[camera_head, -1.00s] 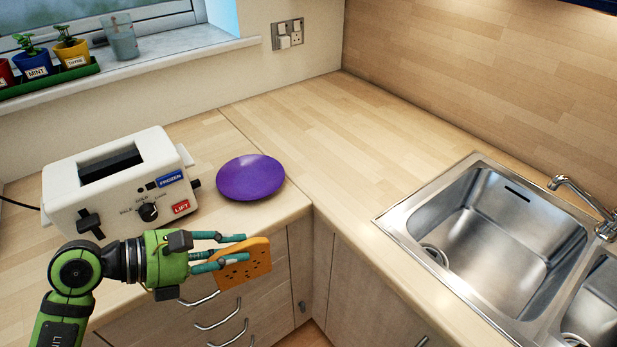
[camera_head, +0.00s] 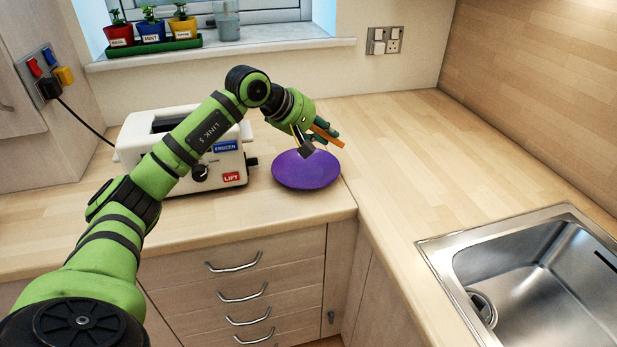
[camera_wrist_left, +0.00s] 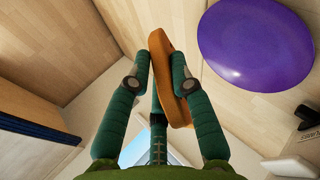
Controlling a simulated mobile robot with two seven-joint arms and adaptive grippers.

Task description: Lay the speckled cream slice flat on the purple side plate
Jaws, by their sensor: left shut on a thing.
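The purple side plate (camera_head: 306,172) lies on the worktop to the right of the toaster in the head view. It also shows at the upper right of the left wrist view (camera_wrist_left: 255,45). My left gripper (camera_head: 321,136) is above the plate's far side. Its fingers, seen in the left wrist view (camera_wrist_left: 160,85), are shut on the slice (camera_wrist_left: 167,72), an orange-brown piece seen nearly edge-on. In the head view the slice (camera_head: 328,138) is tilted and appears above the plate, apart from it. Its speckled face is not clear now. My right gripper is not in view.
A white toaster (camera_head: 240,172) with blue and red labels stands left of the plate, partly behind my left arm. Potted herbs (camera_head: 150,27) and a cup (camera_head: 227,20) stand on the windowsill. The sink (camera_head: 545,275) is at the right. The worktop right of the plate is clear.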

